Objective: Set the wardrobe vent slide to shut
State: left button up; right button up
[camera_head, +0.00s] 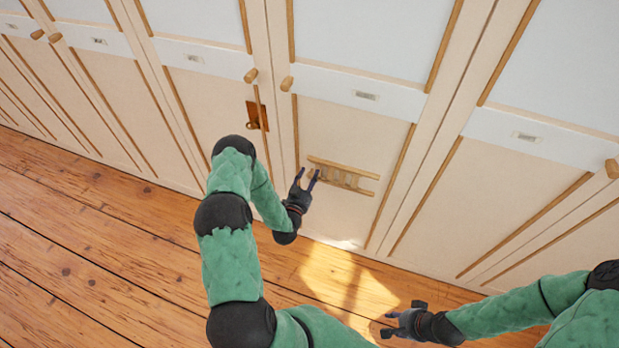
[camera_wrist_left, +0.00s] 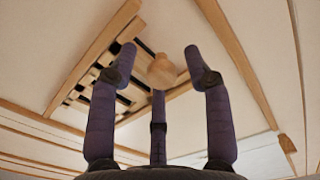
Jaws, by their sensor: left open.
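The wardrobe vent (camera_head: 352,181) is a slatted wooden panel between two rails, low on the middle wardrobe door. In the left wrist view the vent (camera_wrist_left: 100,82) shows dark gaps between its slats. A pale wooden knob (camera_wrist_left: 162,71) sits at its right end there, between and beyond my spread fingers. My left gripper (camera_head: 308,174) is open, in front of the vent's left end in the head view; I cannot tell whether it touches the knob. My right gripper (camera_head: 396,318) is open and empty, low over the floor, apart from the wardrobe.
Wardrobe doors with round knobs (camera_head: 287,83) and small label plates (camera_head: 365,95) line the back. A brown metal plate with a catch (camera_head: 257,115) is on the door edge left of the vent. The plank floor (camera_head: 90,250) at left is clear.

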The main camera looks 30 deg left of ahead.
pick_arm(q)
jog(key=v, duration=1.2)
jog(key=shift+f, duration=0.15)
jog(key=w+d+f+g+h, duration=0.1)
jog(key=d+f+g+h, duration=0.6)
jog(key=d, duration=0.7)
jog(key=s+d+n+g+h, duration=0.1)
jog(key=s+d+n+g, duration=0.1)
jog(key=s+d+g, duration=0.8)
jog(key=s+d, duration=0.1)
jog(key=s, duration=0.3)
jog(key=shift+s+n, duration=0.2)
jog(key=shift+n, duration=0.1)
jog(key=shift+f, duration=0.15)
